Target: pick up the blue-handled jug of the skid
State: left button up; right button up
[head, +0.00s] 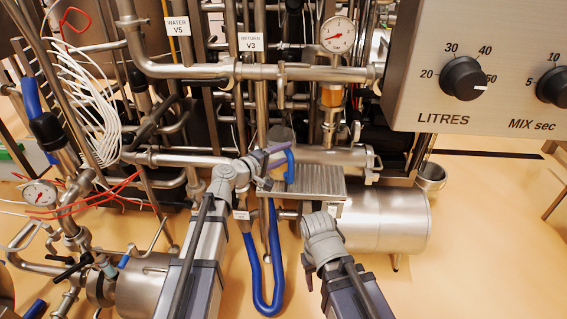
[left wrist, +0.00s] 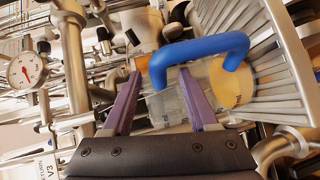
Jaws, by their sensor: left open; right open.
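The jug's blue handle (head: 290,165) shows in the head view at the left end of a ribbed metal shelf. In the left wrist view the blue handle (left wrist: 200,47) arches just beyond the fingertips, its left end near the gap between them. The jug's body is largely hidden in the head view; clear, pale walls (left wrist: 170,106) show between the fingers in the wrist view. My left gripper (head: 277,155) is open beside the handle, and its purple fingers (left wrist: 160,75) look empty. My right gripper (head: 318,225) is lower, in front of the shelf, apart from the jug; its jaws are hard to make out.
The ribbed shelf (head: 315,182) lies above a steel cylinder (head: 385,222). A blue hose (head: 279,290) loops down between my arms. Pipes and a gauge (head: 337,35) stand behind, and a control box (head: 480,65) overhangs the upper right. Floor is clear at lower right.

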pick_arm(q)
jog(key=shift+b+x, duration=0.35)
jog(key=shift+x, duration=2.35)
jog(key=shift+s+r, duration=0.15)
grip_shut()
